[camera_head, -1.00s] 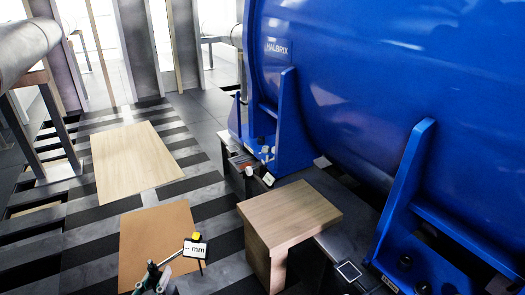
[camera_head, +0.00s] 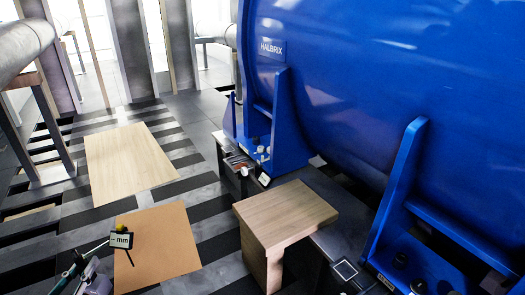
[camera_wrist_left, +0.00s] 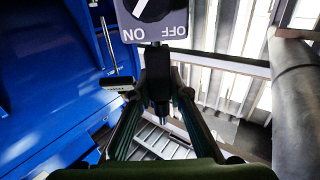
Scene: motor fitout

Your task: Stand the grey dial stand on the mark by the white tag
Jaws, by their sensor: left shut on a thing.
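The grey dial stand shows in the head view as a dial (camera_head: 121,240) reading "-- mm" with a yellow top, on a thin arm at lower left. My left gripper (camera_head: 80,274) is shut on it, near the bottom edge. In the left wrist view, the stand's grey base (camera_wrist_left: 158,22) with an ON/OFF knob sits beyond the fingers; the dial (camera_wrist_left: 117,84) is left of them. A pale-edged square mark (camera_head: 345,270) lies right of the wooden step. Another small pale square (camera_head: 265,180) lies by the left motor foot. I cannot tell which one the white tag belongs to.
A large blue motor (camera_head: 350,90) fills the right. A wooden step (camera_head: 285,212) stands in front of it. Small items (camera_head: 238,161) lie by the left foot. A brown board (camera_head: 160,260) and a pale board (camera_head: 130,165) lie on the striped floor. A pipe (camera_head: 25,45) runs at upper left.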

